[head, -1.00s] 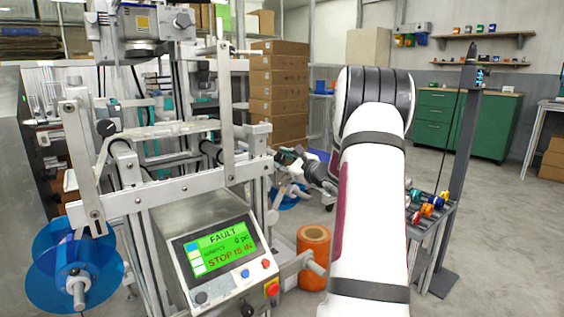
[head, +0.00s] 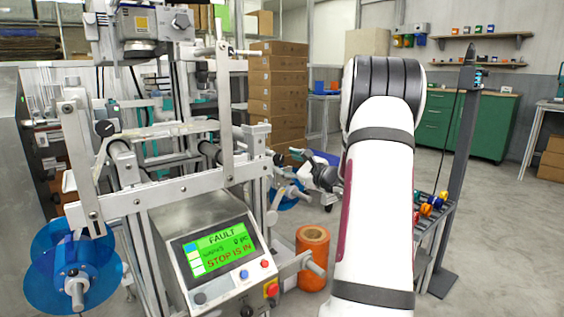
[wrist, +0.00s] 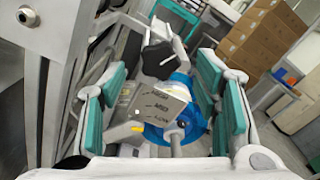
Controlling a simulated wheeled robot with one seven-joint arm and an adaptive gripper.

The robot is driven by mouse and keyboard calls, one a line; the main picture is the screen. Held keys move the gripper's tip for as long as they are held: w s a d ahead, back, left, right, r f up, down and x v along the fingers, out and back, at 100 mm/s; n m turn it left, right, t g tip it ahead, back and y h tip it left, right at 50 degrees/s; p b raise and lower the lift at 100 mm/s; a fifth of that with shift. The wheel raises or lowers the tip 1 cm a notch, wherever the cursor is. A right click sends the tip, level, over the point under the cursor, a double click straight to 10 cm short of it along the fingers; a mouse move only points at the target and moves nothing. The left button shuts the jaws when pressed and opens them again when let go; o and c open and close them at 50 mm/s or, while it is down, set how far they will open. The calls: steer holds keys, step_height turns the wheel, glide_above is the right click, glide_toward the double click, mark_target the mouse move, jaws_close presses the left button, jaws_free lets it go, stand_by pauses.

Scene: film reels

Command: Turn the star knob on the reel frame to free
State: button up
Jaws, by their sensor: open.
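The black star knob (wrist: 157,58) shows in the wrist view on the reel frame, above a grey plate (wrist: 157,108) with several dark marked words that I cannot read surely. My gripper (wrist: 162,75) is open, with one teal-padded finger to the left of the knob and one to the right. The knob is between and a little beyond the fingertips, with gaps on both sides. A blue reel (wrist: 184,100) is behind the plate. In the head view my gripper (head: 285,157) is small beside the machine's right side, and I cannot make out the star knob there.
The machine's control panel (head: 218,254) reads FAULT and STOP IS IN. An orange roll (head: 313,255) stands on the floor right of it. Metal frame bars (wrist: 62,80) are close on the wrist view's left. Stacked cartons (head: 278,95) stand behind.

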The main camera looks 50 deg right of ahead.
steer(key=v, duration=0.8)
steer(key=shift+s, duration=0.1)
